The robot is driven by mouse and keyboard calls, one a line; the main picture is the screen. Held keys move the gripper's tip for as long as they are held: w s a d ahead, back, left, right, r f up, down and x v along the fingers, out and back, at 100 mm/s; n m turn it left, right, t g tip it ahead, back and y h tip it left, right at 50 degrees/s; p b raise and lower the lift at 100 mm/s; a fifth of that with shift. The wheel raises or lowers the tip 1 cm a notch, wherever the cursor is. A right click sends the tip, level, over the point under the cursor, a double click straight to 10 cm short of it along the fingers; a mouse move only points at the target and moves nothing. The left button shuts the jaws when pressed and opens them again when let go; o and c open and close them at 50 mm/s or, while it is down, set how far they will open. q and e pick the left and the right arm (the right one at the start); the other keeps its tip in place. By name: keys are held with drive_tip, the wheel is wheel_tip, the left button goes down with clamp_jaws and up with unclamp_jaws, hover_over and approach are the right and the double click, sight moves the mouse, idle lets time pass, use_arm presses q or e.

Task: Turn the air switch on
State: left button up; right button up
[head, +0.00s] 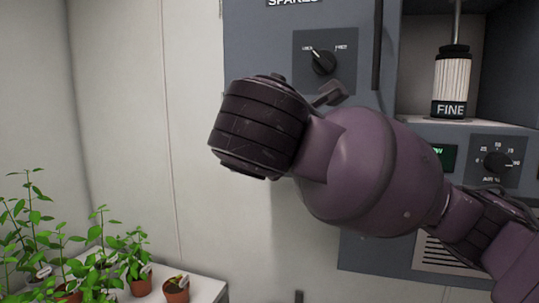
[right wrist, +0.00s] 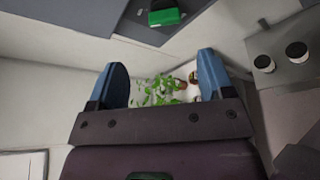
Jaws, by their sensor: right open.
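A grey control panel (head: 270,45) fills the upper middle of the head view. On it is a black dial marked AIR % (head: 497,162), with a scale around it, at the right. No switch plainly marked as an air switch shows; my purple right arm hides part of the panel. My right gripper (right wrist: 165,78) shows in the right wrist view, its two blue fingers wide apart and nothing between them. I cannot make out its fingers in the head view. My left gripper is not in view.
A black knob (head: 323,62) sits higher on the panel. A ribbed cylinder marked FINE (head: 451,85) stands in a recess. Potted seedlings (head: 140,278) stand on a pale bench at lower left. The wall left of the panel is bare. A green block (right wrist: 163,17) shows in the wrist view.

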drive_tip(key=x, duration=1)
drive_tip(key=shift+d+f+b, duration=0.2)
drive_tip(key=shift+d+b, duration=0.1)
drive_tip(key=shift+b, duration=0.05)
drive_tip(key=c, duration=0.9)
